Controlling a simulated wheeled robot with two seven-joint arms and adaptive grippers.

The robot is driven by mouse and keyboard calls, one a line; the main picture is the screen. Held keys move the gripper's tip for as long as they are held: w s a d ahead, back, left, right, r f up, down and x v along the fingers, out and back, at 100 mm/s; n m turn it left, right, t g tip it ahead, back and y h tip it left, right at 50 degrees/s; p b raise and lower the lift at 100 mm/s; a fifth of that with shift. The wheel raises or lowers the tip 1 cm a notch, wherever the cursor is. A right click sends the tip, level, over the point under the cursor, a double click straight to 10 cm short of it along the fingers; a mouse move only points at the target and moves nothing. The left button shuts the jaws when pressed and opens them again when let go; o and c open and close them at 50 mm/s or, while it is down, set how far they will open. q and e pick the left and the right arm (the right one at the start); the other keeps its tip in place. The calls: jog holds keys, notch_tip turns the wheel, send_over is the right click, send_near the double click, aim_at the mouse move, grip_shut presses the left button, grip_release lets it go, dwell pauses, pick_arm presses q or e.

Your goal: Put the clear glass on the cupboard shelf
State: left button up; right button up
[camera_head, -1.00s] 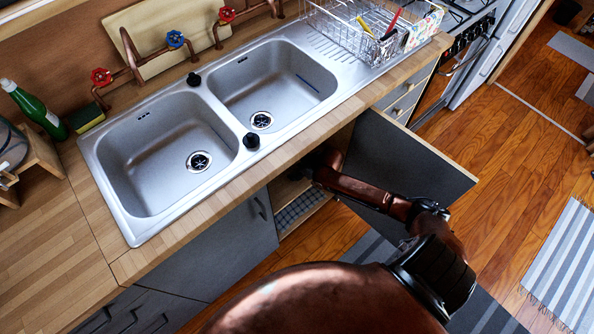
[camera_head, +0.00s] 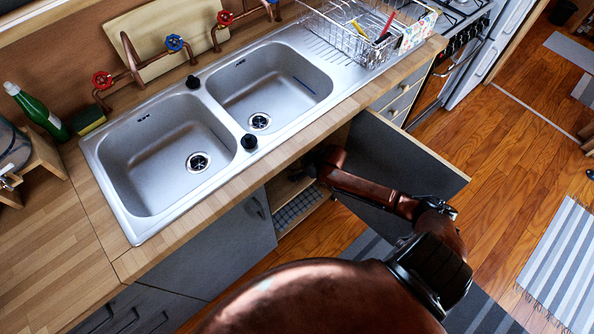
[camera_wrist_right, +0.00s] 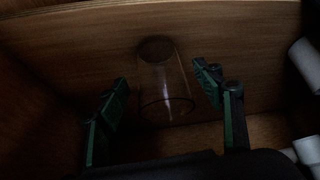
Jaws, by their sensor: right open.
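The clear glass (camera_wrist_right: 168,85) shows dimly in the right wrist view, inside the wooden cupboard. It seems to rest on a wooden surface, but the dark picture does not show clearly how it sits. My right gripper (camera_wrist_right: 165,82) is open, with one green-padded finger on each side of the glass and a gap to each. In the head view my right arm reaches into the open cupboard under the sink, and the gripper is mostly hidden in shadow below the counter. The cupboard shelf (camera_head: 283,192) is partly visible there. My left gripper is not in view.
The open cupboard door (camera_head: 400,165) stands to the right of my right arm. The counter edge (camera_head: 240,180) overhangs the opening. White pipes (camera_wrist_right: 306,150) are at the right in the wrist view. A checked item (camera_head: 297,208) lies low in the cupboard.

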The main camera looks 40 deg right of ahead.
jog(key=p+v, duration=0.2)
jog(key=v, duration=0.6)
jog(key=s+d+f+m+h, duration=0.1)
jog(key=s+d+f, duration=0.3)
jog(key=f, duration=0.5)
jog(key=s+d+f+m+h, duration=0.1)
jog(key=s+d+f, duration=0.3)
jog(key=f, duration=0.5)
jog(key=s+f+m+g, duration=0.1)
jog(key=s+f+g, duration=0.1)
jog(key=s+f, duration=0.95)
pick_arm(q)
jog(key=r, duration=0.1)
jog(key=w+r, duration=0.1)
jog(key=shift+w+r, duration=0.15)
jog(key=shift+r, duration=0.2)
pick_arm(e)
jog(key=s+a+f+g, duration=0.1)
jog(key=s+a+f, duration=0.3)
jog(key=s, duration=0.8)
jog(key=s+a+f+g, duration=0.2)
jog(key=s+a+f, duration=0.3)
jog(key=s, duration=0.8)
jog(key=s+a+f+g, duration=0.1)
jog(key=s+a+f, duration=0.4)
jog(key=s, duration=0.7)
jog(key=shift+s+n, duration=0.35)
jog(key=shift+n, duration=0.05)
jog(key=shift+f, duration=0.1)
